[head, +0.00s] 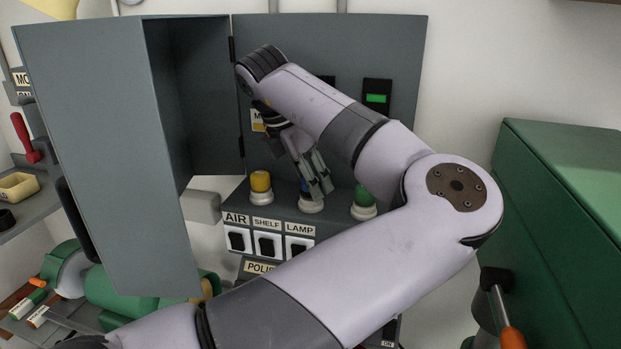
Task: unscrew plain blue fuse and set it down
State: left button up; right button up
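The plain blue fuse (304,187) sits in a white round base (311,206) on the grey ledge of the open cabinet, between a yellow and a green fuse. Only a small patch of blue shows, as my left gripper's fingers cover most of it. My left gripper (321,189) reaches down over the fuse with its fingertips at the fuse and just above the white base. Whether the fingers press on the fuse or stand slightly apart from it is not clear. My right gripper is not in view.
The yellow fuse (261,182) and green fuse (363,197) stand close on either side. Switches labelled AIR, SHELF and LAMP (299,246) are below. The open cabinet door (105,150) stands at left. A green cabinet (565,200) is at right.

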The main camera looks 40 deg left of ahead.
pick_arm(q)
jog(key=m+h, duration=0.1)
jog(key=m, duration=0.2)
jog(key=m+g+h, duration=0.1)
jog(key=m, duration=0.2)
jog(key=m+g, duration=0.1)
jog(key=m, duration=0.2)
jog(key=m+g+h, duration=0.1)
jog(key=m, duration=0.2)
